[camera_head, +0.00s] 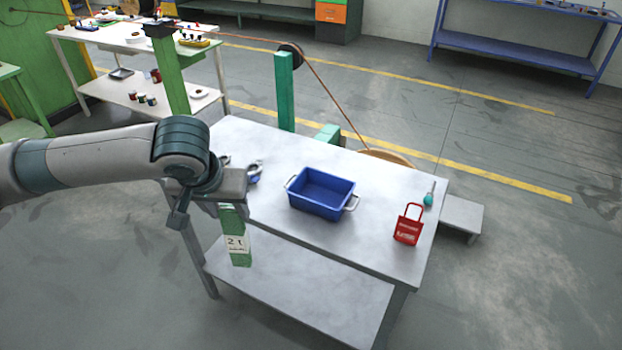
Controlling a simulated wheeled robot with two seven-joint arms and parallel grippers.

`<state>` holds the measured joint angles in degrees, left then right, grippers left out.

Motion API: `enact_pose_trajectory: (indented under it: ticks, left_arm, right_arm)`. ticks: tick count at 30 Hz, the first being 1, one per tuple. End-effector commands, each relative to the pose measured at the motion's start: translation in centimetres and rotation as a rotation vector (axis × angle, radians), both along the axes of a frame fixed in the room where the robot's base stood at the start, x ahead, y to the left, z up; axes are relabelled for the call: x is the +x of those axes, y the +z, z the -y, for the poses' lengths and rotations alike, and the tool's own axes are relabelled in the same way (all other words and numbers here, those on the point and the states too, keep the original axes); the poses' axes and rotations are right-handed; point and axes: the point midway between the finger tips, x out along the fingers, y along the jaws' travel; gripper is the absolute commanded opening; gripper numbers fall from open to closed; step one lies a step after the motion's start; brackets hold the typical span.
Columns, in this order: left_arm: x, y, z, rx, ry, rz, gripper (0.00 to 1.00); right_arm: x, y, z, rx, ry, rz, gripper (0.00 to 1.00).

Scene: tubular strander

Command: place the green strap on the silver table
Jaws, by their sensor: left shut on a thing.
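The green strap (235,236) hangs down from my left gripper (212,193), with a white label marked "2 t" on it. My left gripper is shut on the strap's upper end, which the gripper partly hides. The strap hangs at the left edge of the silver table (280,155), in front of its side and lower shelf. I cannot tell whether it touches the table. My right gripper is not in view.
On the table stand a blue bin (320,192) with handles, a red lockout tag (408,227), a small teal tool (429,197) and grey-blue metal pieces (254,172) beside my gripper. Bare tabletop lies behind and in front of the bin.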

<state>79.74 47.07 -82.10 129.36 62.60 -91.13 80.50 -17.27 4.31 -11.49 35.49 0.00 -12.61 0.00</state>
Motion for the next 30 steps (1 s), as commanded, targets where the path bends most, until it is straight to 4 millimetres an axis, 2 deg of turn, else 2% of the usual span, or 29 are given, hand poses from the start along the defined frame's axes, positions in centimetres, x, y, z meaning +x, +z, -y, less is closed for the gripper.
enact_pose_trajectory:
  ticks: [19,23,30]
  left_arm:
    - [0.2,0.2,0.2,0.0,-0.006,0.003,0.0]
    - [0.5,0.9,1.0,0.003,-0.034,0.007,0.0]
    - [1.9,3.7,3.5,0.014,-0.137,0.02,0.0]
  right_arm:
    - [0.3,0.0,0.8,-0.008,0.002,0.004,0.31]
    - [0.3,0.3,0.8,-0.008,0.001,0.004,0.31]
    - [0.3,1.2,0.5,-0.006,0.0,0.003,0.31]
